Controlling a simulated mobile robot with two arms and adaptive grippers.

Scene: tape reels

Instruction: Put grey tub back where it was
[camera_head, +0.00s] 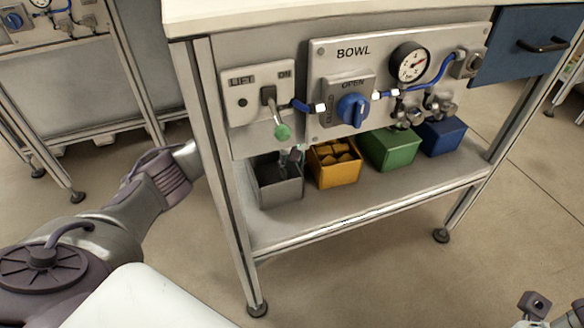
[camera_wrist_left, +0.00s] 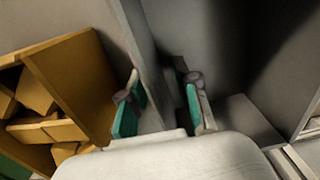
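The grey tub (camera_head: 277,190) stands on the lower shelf at the left end of the row, left of the yellow tub. My left gripper (camera_head: 291,156) reaches in from behind the left leg and is at the tub's right rear rim. In the left wrist view its two teal-padded fingers (camera_wrist_left: 160,107) are apart, with the grey tub's wall (camera_wrist_left: 146,65) running between them. The right finger looks clear of the wall; I cannot tell whether the left one touches it. Part of my right gripper (camera_head: 535,307) shows at the bottom right corner; its finger state is unclear.
A yellow tub (camera_head: 335,172) with yellow blocks is close beside the grey one, then a green tub (camera_head: 393,148) and a blue tub (camera_head: 441,135). The lift lever (camera_head: 275,115) and its green knob hang just above the gripper. The front shelf strip (camera_head: 350,208) is clear.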

